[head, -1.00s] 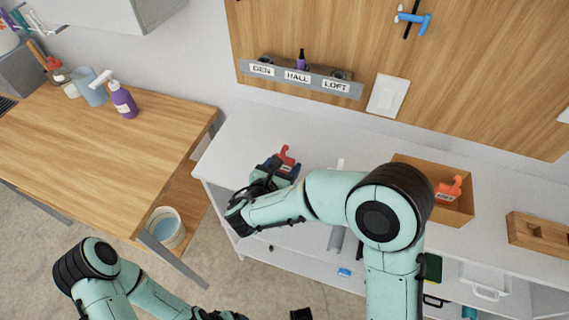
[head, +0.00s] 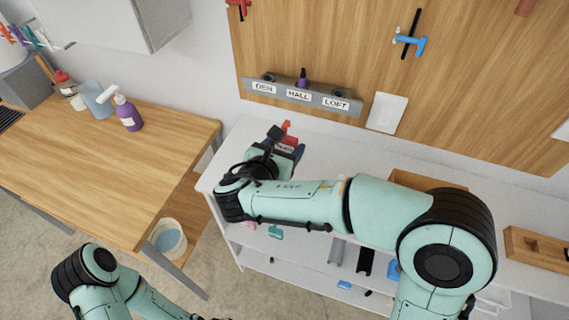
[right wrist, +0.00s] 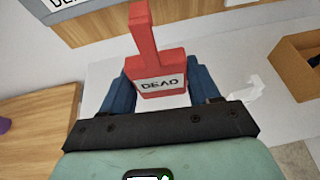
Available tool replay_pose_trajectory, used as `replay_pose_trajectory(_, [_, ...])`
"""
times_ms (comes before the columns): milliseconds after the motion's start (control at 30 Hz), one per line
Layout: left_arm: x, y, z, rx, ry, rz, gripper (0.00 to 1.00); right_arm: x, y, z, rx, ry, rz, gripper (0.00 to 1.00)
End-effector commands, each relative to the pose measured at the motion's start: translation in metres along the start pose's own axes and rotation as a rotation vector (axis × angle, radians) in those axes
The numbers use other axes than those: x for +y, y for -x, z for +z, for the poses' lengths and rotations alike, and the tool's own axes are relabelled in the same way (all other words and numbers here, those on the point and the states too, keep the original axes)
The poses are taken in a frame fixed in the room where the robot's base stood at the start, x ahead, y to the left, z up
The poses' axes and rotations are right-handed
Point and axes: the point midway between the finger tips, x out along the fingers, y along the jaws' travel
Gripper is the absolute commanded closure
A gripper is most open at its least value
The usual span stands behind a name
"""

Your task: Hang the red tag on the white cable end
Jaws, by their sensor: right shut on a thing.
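My right gripper (head: 283,146) is shut on the red tag (head: 288,130), above the white counter and in front of the wall bracket. In the right wrist view, the red tag (right wrist: 160,68) stands between the blue fingers, its narrow end up. Its white label reads "DEAD". A small white piece (right wrist: 254,90) shows right of the fingers in that view; I cannot tell whether it is the white cable end. In the head view no white cable end can be made out, and my right arm covers part of the counter.
The grey bracket (head: 270,99) labelled DEN, HALL and LOFT is fixed to the wood wall panel, with a purple piece (head: 302,76) at HALL. A white switch plate (head: 387,112) is to its right. A wooden box (head: 428,179) sits partly behind my arm.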

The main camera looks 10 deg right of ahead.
Motion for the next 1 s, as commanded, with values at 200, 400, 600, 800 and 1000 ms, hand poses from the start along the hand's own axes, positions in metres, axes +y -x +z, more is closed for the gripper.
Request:
replay_pose_trajectory(200, [0.005, 0.01, -0.004, 0.007, -0.002, 0.002, 0.18, 0.0, 0.017, 0.043, -0.002, -0.004, 0.0, 0.69])
replay_pose_trajectory(400, [0.008, 0.015, -0.006, 0.01, -0.003, 0.003, 0.18, -0.005, 0.025, 0.069, 0.001, -0.005, -0.003, 0.69])
replay_pose_trajectory(600, [0.013, 0.027, -0.012, 0.018, -0.006, 0.006, 0.18, -0.035, 0.034, 0.137, 0.016, -0.013, -0.013, 0.69])
replay_pose_trajectory(800, [0.022, 0.041, -0.02, 0.03, -0.011, 0.01, 0.18, -0.087, 0.055, 0.221, 0.028, -0.01, 0.0, 0.69])
replay_pose_trajectory(1000, [0.029, 0.053, -0.028, 0.041, -0.015, 0.014, 0.18, -0.139, 0.082, 0.284, 0.018, 0.002, 0.033, 0.69])
